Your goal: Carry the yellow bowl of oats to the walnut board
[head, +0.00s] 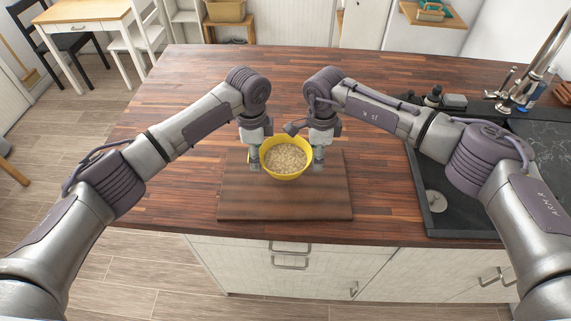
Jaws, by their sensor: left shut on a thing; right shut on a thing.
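The yellow bowl (286,175), filled with pale oats, is in the middle of the head view, upright over the walnut board (285,204). Whether its base touches the board or hangs just above it I cannot tell. My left gripper (255,166) is shut on the bowl's left rim. My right gripper (318,163) is shut on the bowl's right rim. The board lies flat near the front edge of the wooden counter, and the bowl hides part of its back half.
The wooden counter (190,100) is clear to the left and behind my arms. A dark sink (437,200) with a tall metal faucet (530,75) is at the right. Drawers (290,262) are below the front edge.

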